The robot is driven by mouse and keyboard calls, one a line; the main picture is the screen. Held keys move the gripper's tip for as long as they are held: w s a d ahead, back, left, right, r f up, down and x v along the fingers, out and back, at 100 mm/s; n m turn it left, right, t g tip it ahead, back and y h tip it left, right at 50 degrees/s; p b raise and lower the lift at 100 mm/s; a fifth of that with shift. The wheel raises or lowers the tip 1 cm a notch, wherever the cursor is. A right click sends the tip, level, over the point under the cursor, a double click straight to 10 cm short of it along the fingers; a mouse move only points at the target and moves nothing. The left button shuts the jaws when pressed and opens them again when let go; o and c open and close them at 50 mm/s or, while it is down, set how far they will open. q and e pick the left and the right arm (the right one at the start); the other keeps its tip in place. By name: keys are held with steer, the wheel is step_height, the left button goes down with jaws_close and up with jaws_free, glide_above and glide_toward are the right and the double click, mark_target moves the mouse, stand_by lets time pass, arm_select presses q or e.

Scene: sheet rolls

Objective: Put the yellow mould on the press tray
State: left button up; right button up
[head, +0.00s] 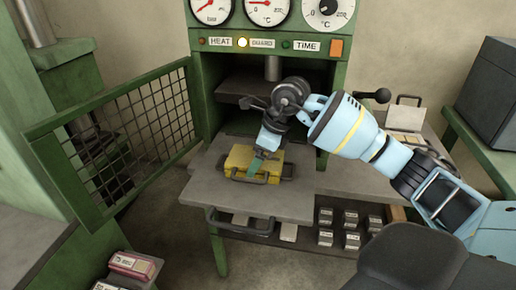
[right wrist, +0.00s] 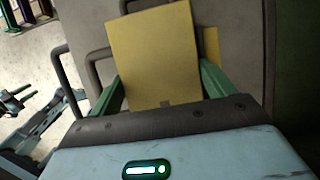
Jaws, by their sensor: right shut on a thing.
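The yellow mould (head: 240,157) is a flat block with dark handles. In the head view it is over the grey press tray (head: 290,206) at the front of the green press, inside the tray's outline. I cannot tell whether it touches the tray or is just above it. My right gripper (head: 258,166) is shut on the mould from above. In the right wrist view the mould's yellow face (right wrist: 153,52) lies between the green fingers (right wrist: 160,90). My left gripper does not show in the head view.
An open green mesh door (head: 125,130) stands left of the tray. A side table (head: 350,177) adjoins the tray on the right, with another handled mould (head: 405,117) at its back. Small grey blocks (head: 350,220) sit on a shelf below. A dark box (head: 490,95) is far right.

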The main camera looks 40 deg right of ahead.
steer(key=shift+r, duration=0.1)
steer(key=o, duration=2)
steer(key=shift+c, duration=0.2)
steer(key=v, duration=1.2)
